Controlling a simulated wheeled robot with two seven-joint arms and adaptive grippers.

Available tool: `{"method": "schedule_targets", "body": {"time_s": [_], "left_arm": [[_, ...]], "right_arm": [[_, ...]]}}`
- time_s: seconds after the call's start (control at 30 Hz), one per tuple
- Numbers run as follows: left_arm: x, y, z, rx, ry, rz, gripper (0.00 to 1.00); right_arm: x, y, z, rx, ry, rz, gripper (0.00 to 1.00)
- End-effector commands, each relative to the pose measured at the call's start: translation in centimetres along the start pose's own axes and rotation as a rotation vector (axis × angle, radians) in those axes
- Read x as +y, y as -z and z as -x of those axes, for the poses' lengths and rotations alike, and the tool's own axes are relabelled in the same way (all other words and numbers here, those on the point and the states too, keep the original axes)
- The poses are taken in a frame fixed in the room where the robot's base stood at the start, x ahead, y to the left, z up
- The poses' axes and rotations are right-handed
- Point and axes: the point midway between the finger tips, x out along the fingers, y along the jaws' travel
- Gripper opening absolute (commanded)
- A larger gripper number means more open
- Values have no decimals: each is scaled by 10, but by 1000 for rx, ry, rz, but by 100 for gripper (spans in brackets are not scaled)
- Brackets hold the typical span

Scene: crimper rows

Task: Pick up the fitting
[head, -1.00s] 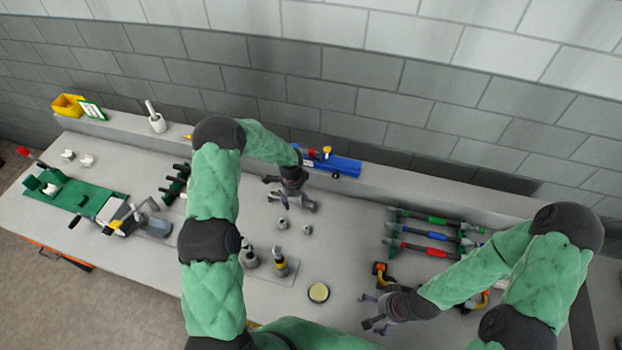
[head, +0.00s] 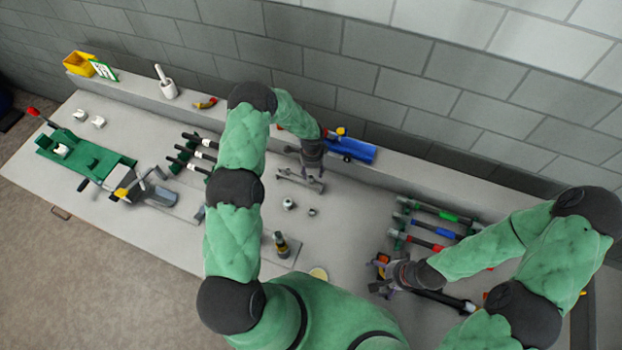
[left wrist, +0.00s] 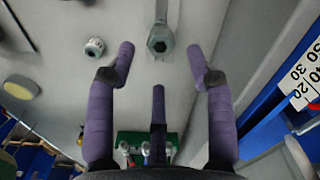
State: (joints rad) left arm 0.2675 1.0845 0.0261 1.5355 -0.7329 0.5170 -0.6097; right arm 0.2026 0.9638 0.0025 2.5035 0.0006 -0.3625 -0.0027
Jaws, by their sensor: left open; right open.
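Two small grey fittings stand on the bench, a larger one (head: 289,204) and a smaller one (head: 312,212) to its right. My left gripper (head: 302,179) is open and empty, above the bench on the wall side of them. In the left wrist view, a round fitting with a hole (left wrist: 94,47) lies beyond and left of my open fingers (left wrist: 160,75). A grey hexagonal piece with a stem (left wrist: 160,40) lies beyond the gap between the fingers; I cannot tell what it is. My right gripper (head: 380,276) is open at the front right, beside the handled tools.
A rack of green, blue and red handled tools (head: 435,228) is at the right. A blue holder (head: 352,149) sits at the wall.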

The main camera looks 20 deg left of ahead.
Motion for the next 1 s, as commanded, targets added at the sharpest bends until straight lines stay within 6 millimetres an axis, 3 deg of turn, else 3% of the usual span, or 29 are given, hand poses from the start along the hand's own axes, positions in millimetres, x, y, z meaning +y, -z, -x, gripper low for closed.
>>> {"method": "schedule_targets", "body": {"time_s": [0.5, 0.83, 0.87, 1.0], "left_arm": [[-2, -3, -47, 0, 0, 0, 54], [-3, -3, -51, 0, 1, 1, 54], [-3, -3, -51, 0, 1, 1, 48], [-3, -3, -51, 0, 1, 0, 9]], "right_arm": [[-5, 0, 14, 0, 0, 0, 100], [-5, 0, 14, 0, 0, 0, 100], [-5, 0, 14, 0, 0, 0, 100], [-5, 0, 14, 0, 0, 0, 100]]}}
